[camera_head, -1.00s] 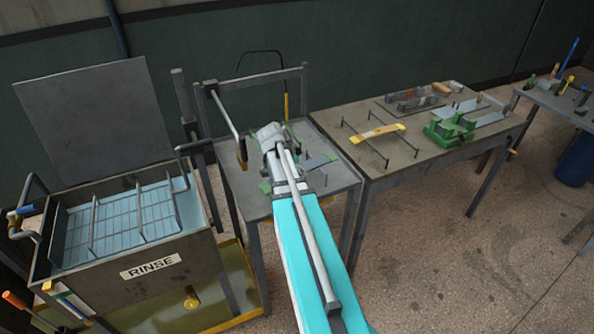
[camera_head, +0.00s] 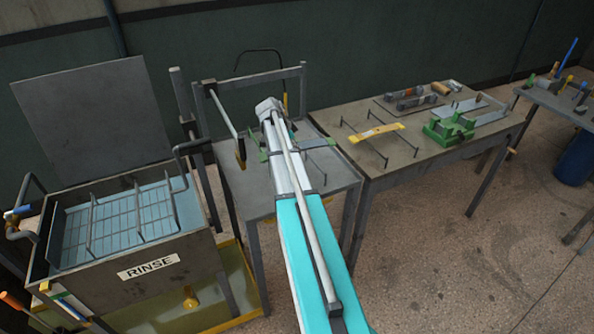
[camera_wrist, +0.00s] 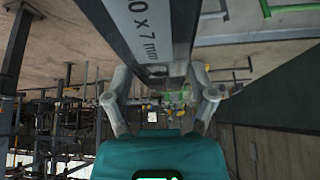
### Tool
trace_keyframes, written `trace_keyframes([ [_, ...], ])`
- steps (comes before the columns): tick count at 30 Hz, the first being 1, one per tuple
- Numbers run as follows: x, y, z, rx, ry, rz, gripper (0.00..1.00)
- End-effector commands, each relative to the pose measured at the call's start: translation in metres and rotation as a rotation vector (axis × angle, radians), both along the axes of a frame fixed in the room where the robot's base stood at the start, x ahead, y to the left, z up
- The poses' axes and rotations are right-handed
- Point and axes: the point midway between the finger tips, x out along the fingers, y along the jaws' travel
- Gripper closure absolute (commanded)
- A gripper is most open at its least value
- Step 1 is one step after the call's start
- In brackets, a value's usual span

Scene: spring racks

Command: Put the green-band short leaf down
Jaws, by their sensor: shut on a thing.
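My gripper (camera_wrist: 162,92) is shut on the green-band short leaf (camera_wrist: 140,25), a flat grey bar with a pale label ending "0 x 7 mm", large between the fingers in the wrist view. In the head view my wrist hides the gripper over the small grey table. Whether the leaf touches the rack or table below cannot be told.
Thin dark rack rods (camera_head: 318,172) stand on the small table (camera_head: 238,203). The rinse tank (camera_head: 125,262) is at left. The right table (camera_head: 385,178) holds a yellow-banded leaf (camera_head: 377,133) on rods and a green fixture (camera_head: 447,130). An upright frame (camera_head: 226,125) rises behind the small table.

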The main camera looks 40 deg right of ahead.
Motion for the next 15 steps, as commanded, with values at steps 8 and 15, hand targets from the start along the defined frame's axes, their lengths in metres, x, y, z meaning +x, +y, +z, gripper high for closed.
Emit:
trace_keyframes([
  [8, 0.0076, -0.0061, -0.0001, -0.003, 0.002, -0.021, 0.89],
  [15, 0.0073, -0.0052, 0.0001, -0.003, 0.001, -0.020, 0.89],
])
